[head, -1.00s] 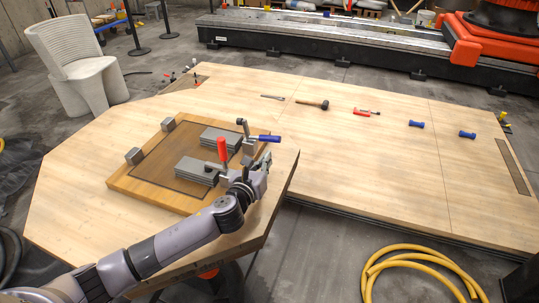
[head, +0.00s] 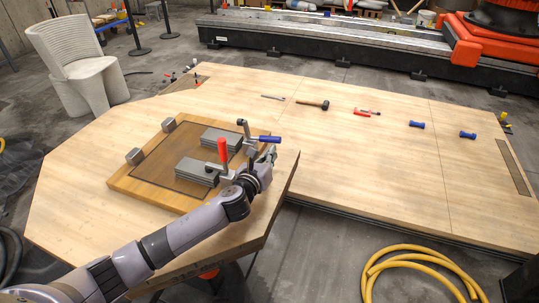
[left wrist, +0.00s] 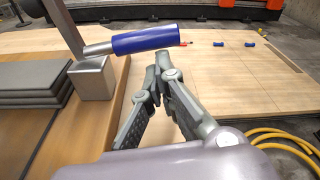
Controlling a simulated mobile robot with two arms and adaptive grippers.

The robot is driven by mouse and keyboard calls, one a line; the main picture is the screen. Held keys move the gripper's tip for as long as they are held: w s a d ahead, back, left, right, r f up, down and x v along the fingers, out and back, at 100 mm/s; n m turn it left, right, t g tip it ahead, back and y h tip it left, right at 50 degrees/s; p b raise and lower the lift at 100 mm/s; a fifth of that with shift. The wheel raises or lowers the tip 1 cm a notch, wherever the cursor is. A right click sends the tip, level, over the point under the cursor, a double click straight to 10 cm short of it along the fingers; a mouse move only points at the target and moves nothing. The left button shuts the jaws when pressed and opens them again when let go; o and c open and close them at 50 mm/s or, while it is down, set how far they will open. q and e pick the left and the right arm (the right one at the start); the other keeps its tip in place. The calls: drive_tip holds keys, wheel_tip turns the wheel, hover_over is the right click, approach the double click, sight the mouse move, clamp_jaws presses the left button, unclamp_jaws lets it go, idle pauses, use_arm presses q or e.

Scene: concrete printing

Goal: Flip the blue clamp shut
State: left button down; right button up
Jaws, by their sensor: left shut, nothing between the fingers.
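The blue clamp's handle (head: 269,139) lies about level and points right, out past the edge of the wooden board. In the left wrist view the blue handle (left wrist: 146,39) shows large, joined to a metal arm above a grey block. My left gripper (head: 271,153) is shut and empty, just below and beside the handle's outer end. In the left wrist view its closed fingertips (left wrist: 161,60) are just under the handle's right end; I cannot tell whether they touch it. My right gripper is not in view.
A red-handled clamp (head: 222,150) stands upright to the left of my gripper. Grey plates (head: 196,171) lie on the wooden board (head: 128,186). A mallet (head: 313,104) and other tools lie farther back on the table, whose right part is mostly clear.

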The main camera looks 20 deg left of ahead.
sight(266, 140)
use_arm(q)
drive_tip(key=shift+r+n+p, duration=0.4)
drive_tip(key=shift+r+n, duration=0.05)
drive_tip(key=shift+n, duration=0.05)
drive_tip(key=shift+r+n+h+p, duration=0.3)
drive_tip(key=shift+r+n+p, duration=0.3)
drive_tip(key=shift+r+n, duration=0.1)
drive_tip(key=r+n+p, duration=0.2)
drive_tip(key=r, duration=0.1)
drive_tip(key=shift+a+n+h+p, duration=0.3)
drive_tip(key=shift+a+n+p, duration=0.05)
drive_tip(key=shift+a+n, duration=0.05)
drive_tip(key=shift+a, duration=0.1)
